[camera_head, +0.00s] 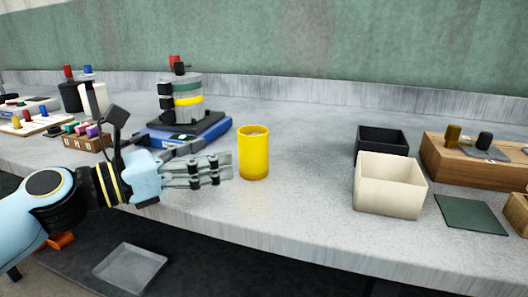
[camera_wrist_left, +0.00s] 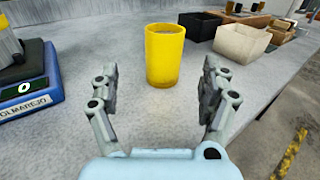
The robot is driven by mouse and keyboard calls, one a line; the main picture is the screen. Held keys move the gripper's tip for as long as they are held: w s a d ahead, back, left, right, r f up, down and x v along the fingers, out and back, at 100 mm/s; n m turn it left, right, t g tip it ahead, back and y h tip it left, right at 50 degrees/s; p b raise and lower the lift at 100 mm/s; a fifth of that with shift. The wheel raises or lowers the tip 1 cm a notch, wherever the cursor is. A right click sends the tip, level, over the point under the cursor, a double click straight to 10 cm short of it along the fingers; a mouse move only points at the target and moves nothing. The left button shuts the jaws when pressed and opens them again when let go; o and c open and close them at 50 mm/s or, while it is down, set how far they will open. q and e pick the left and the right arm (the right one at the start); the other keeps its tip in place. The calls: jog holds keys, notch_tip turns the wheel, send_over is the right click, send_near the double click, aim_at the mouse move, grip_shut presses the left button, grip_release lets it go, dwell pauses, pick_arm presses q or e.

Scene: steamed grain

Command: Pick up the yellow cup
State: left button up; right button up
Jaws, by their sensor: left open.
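The yellow cup (camera_head: 253,153) stands upright on the grey counter, near the middle of the head view. My left gripper (camera_head: 230,168) is just left of it with its fingers pointing at it. In the left wrist view the cup (camera_wrist_left: 164,57) stands ahead, centred between the two open fingers (camera_wrist_left: 160,85) and slightly beyond their tips. The jaws are empty, and I see no contact with the cup. My right gripper does not show in either view.
A blue scale (camera_head: 215,128) with a stacked device stands behind my left gripper. A cream box (camera_head: 390,190), a black box (camera_head: 382,140) and a wooden box (camera_head: 480,165) are at the right. The counter between cup and cream box is clear; its front edge is close.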

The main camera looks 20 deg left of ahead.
aim_at(240, 147)
pick_arm(q)
jog(key=x, duration=0.3)
jog(key=shift+w+d+r, duration=0.1)
jog(key=shift+w+d, duration=0.05)
jog(key=shift+w, duration=0.05)
jog(key=x, duration=0.4)
jog(key=shift+d, duration=0.4)
jog(key=shift+w+d, duration=0.25)
jog(key=shift+w, duration=0.15)
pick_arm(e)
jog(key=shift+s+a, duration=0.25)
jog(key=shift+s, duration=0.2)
pick_arm(q)
jog(key=c, duration=1.1)
grip_shut()
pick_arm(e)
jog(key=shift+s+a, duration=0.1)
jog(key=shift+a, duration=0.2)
